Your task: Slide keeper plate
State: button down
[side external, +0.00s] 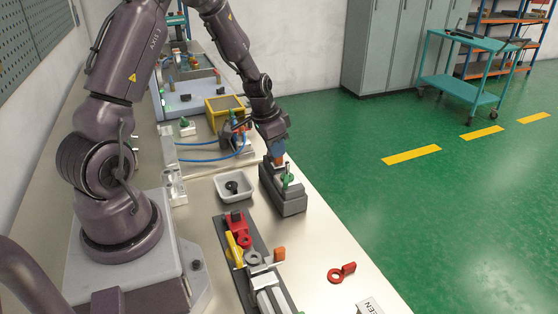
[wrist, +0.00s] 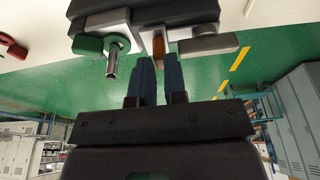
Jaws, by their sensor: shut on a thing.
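A dark grey block (side external: 285,201) stands near the bench's right edge; it also shows at the top of the wrist view (wrist: 145,8). It carries a green collar (side external: 287,181) around an upright metal pin, and the collar and pin also show in the wrist view (wrist: 112,58). An orange tab (wrist: 158,43), apparently the keeper plate's grip, sits at the block beside a grey bar (wrist: 208,45). My gripper (wrist: 159,62) is shut on this tab at the far end of the block. The plate itself is mostly hidden.
A white tray (side external: 247,196) with a dark part stands left of the block. A dark rail (side external: 238,275) with red, yellow and grey parts lies in front. A red ringed tag (side external: 336,276) lies at right. Blue hoses (side external: 205,159) cross the bench behind.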

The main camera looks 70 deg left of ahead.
jog(key=shift+d, duration=1.3)
jog(key=c, duration=1.3)
grip_release()
jog(key=shift+o, duration=1)
jog(key=shift+d, duration=0.1)
jog(key=v, duration=1.2)
jog(key=s+d+r+t, duration=0.1)
jog(key=s+d+r, duration=0.5)
jog(key=d, duration=0.2)
jog(key=s+d+r+t, duration=0.1)
jog(key=s+d+r, duration=0.5)
jog(key=d, duration=0.3)
jog(key=shift+d+t, duration=0.3)
jog(key=shift+t, duration=0.1)
